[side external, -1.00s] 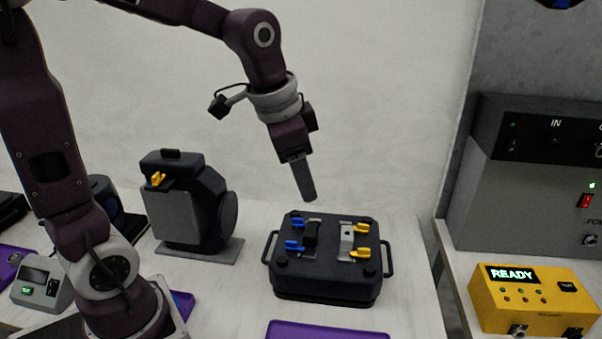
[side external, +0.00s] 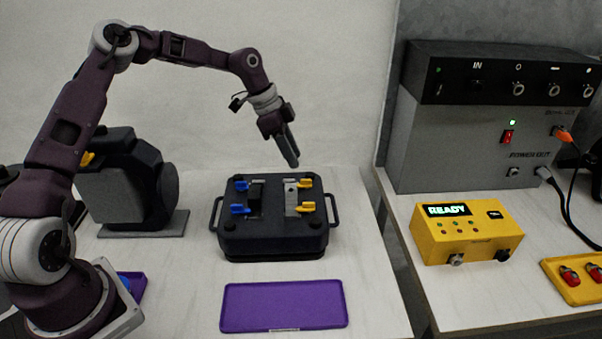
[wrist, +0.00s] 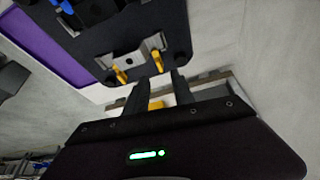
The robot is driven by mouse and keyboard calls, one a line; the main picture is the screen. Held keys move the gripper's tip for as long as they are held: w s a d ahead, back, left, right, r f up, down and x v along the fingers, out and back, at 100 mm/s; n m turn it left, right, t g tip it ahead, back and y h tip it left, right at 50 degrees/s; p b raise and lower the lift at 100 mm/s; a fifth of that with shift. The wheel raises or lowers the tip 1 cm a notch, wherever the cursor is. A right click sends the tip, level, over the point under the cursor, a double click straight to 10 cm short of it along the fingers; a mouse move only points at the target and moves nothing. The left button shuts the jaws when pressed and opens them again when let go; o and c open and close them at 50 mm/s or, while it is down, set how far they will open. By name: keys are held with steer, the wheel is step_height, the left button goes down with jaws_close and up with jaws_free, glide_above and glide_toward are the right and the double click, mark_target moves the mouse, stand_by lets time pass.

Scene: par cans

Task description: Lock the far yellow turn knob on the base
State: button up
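The base (side external: 245,238) is a black block with side handles, standing on the white table. It carries blue knobs on its left and two yellow knobs on its right, beside a grey metal block. The far yellow knob (side external: 306,184) is toward the back, and the near yellow knob (side external: 305,208) is in front. In the wrist view, the far yellow knob (wrist: 157,62) appears right of the near one (wrist: 121,75). My gripper (side external: 292,164) is in the air above the base's back edge, apart from the knobs. Its fingers (wrist: 157,82) are spread and hold nothing.
A purple tray (side external: 284,321) lies in front of the base. A dark machine with a grey panel (side external: 112,199) stands left. Across a gap on the right are a yellow READY box (side external: 468,236) and a grey power unit (side external: 448,140). Bare table lies around the base.

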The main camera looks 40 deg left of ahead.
mark_target(303, 183)
steer(key=x, duration=0.6)
steer(key=shift+d+f, duration=0.15)
steer(key=shift+f, duration=0.25)
